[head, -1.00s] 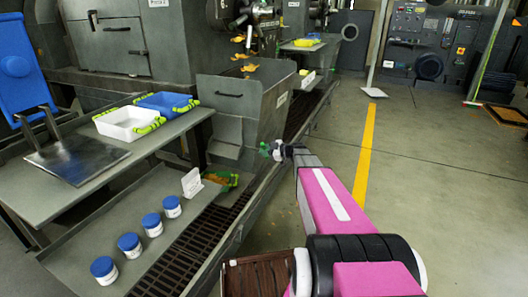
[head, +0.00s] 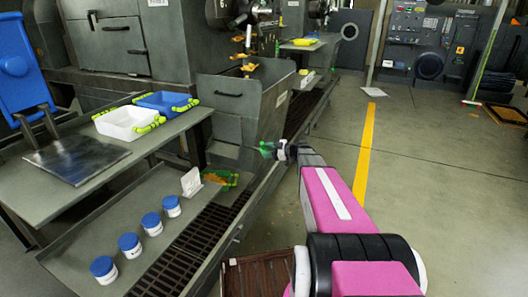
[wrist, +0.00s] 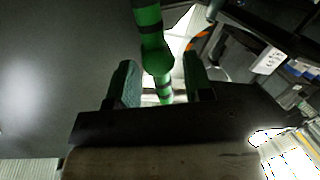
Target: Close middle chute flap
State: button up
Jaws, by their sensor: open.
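My gripper (head: 266,149) is small in the head view, beside the lower right of a grey chute housing (head: 252,108). The housing has a dark handle on its front and a lighter grey panel (head: 226,130) lower on its left. I cannot tell which part is the middle flap or how far it stands open. In the wrist view my gripper (wrist: 160,88) is open, its two teal fingers apart. A green bar with dark bands (wrist: 149,35) runs down between the fingers; contact cannot be made out. A plain grey surface (wrist: 60,70) fills the left.
A grey table (head: 118,155) on the left carries a white tray (head: 127,124) and a blue tray (head: 165,102). Several blue-lidded jars (head: 152,224) stand on a lower shelf beside a floor grate (head: 190,250). The floor (head: 440,190) to the right is clear.

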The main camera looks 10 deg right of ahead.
jog(key=v, duration=0.8)
jog(key=shift+d, duration=0.15)
jog(key=shift+s, duration=0.15)
jog(key=s+a+f+m+g+h, duration=0.35)
jog(key=s+a+m+h, duration=0.2)
jog(key=s, duration=0.35)
jog(key=s+a+f+m+g+h, duration=0.3)
jog(key=s+a+f+m+h, duration=0.15)
jog(key=s+m, duration=0.35)
jog(key=s+m+h, duration=0.4)
jog(key=s, duration=0.4)
jog(key=shift+s+d, duration=0.2)
jog(key=shift+d, duration=0.25)
